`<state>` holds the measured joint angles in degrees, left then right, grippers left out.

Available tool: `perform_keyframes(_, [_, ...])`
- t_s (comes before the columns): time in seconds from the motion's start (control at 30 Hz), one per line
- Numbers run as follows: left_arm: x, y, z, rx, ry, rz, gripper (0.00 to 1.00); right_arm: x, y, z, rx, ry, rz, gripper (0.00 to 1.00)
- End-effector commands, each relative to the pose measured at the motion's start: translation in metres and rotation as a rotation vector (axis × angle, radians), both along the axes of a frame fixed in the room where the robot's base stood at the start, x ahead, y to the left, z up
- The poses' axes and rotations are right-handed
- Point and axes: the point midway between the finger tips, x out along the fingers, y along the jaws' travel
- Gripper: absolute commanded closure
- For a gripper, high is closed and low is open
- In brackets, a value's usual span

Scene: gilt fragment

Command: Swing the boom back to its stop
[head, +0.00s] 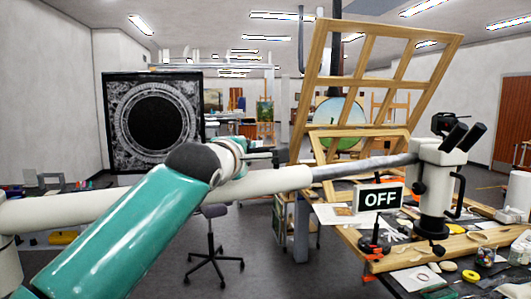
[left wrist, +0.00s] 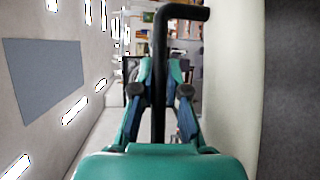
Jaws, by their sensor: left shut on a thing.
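The boom (head: 285,180) is a long white tube crossing the head view from the left edge, with a grey metal section (head: 360,171) leading to a white microscope head (head: 436,185) on the right. My left gripper (head: 262,157) is at the far side of the boom, partly hidden by my own teal arm. In the left wrist view, the left gripper (left wrist: 160,92) is shut on a black bent handle (left wrist: 160,60), with a finger on each side. The pale boom (left wrist: 225,75) runs close beside it on the right. My right gripper is not in view.
A workbench (head: 350,236) stands under the microscope head, with small tools and a black OFF sign (head: 380,197). A wooden frame (head: 318,75) leans behind the boom. A stool (head: 212,255) stands on the open floor. A dark panel with a black disc (head: 153,122) stands back left.

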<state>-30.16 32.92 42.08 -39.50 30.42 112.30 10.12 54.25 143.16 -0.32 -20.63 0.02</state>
Motion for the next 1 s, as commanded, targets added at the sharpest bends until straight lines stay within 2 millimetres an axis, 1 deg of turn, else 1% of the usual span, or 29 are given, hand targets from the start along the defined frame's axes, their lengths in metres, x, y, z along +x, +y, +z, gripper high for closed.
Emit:
perform_keyframes(0.03, [0.01,0.002,0.0,0.002,0.011,0.018,1.0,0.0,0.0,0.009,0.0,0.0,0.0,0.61])
perform_keyframes(0.13, [0.02,0.007,-0.003,0.003,0.013,0.043,1.0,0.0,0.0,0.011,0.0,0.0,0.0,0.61])
perform_keyframes(0.23, [0.023,0.009,-0.004,0.002,0.012,0.054,1.0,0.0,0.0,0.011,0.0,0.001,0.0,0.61])
perform_keyframes(0.47, [0.023,0.01,-0.004,0.002,0.01,0.053,1.0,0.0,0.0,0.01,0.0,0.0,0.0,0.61])
perform_keyframes(0.5, [0.023,0.01,-0.004,0.002,0.01,0.053,0.84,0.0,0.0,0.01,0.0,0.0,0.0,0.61])
perform_keyframes(0.63, [0.023,0.009,-0.004,0.002,0.01,0.052,0.62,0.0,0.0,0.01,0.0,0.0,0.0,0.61])
perform_keyframes(0.67, [0.023,0.009,-0.004,0.002,0.01,0.052,0.61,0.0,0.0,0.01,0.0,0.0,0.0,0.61])
perform_keyframes(1.0, [0.021,0.008,-0.003,0.002,0.01,0.05,0.61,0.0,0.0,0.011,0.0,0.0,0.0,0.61])
